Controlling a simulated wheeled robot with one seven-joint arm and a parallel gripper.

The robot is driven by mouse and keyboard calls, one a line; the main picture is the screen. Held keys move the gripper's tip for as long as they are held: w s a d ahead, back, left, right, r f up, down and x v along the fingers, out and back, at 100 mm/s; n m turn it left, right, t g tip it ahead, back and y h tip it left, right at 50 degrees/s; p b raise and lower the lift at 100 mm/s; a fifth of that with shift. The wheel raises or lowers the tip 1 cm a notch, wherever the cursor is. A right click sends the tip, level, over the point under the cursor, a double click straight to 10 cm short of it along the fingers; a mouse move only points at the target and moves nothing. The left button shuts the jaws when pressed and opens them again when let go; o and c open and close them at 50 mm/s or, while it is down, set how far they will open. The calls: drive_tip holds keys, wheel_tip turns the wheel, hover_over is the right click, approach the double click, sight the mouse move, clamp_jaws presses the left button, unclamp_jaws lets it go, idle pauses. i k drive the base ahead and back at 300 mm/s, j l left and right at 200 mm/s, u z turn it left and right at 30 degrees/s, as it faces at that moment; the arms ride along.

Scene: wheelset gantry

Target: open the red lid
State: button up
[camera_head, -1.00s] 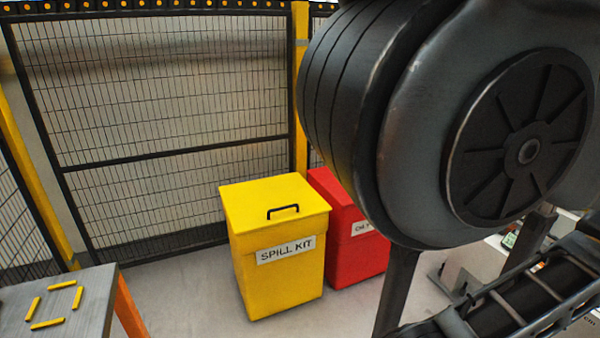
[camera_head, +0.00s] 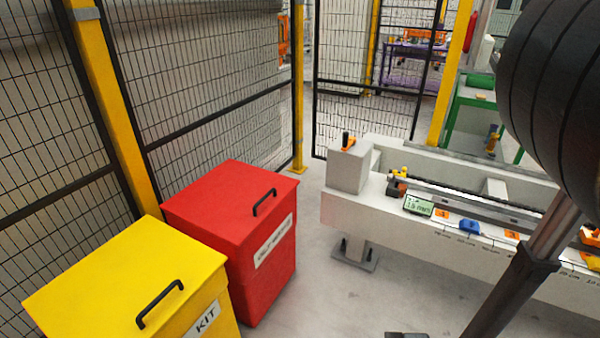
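The red lid (camera_head: 228,200) is shut on a red bin (camera_head: 268,272) that stands on the floor left of centre. A black bar handle (camera_head: 264,202) sits on the lid's top near its right edge. A white label on the bin's front is too small to read surely. My gripper is not in view. Only dark parts of my arm show at the right, well apart from the red bin.
A yellow bin (camera_head: 140,285) with a black handle stands close against the red bin's left. Mesh fencing (camera_head: 215,90) runs behind both. A long white bench (camera_head: 430,225) stands to the right. Grey floor (camera_head: 330,300) is clear in front of the red bin.

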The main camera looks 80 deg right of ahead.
sight(231, 200)
drive_tip(key=i+z, duration=0.15)
drive_tip(key=z, duration=0.25)
drive_tip(key=i+j+z, duration=0.1)
drive_tip(key=z, duration=0.25)
drive_tip(key=i+j+z, duration=0.1)
drive_tip(key=z, duration=0.3)
drive_tip(key=i+j+z, duration=0.15)
drive_tip(key=z, duration=0.25)
drive_tip(key=i+j, duration=0.15)
drive_tip(key=j, duration=0.15)
drive_tip(key=i+l+u, duration=0.1)
drive_tip(key=u, duration=0.75)
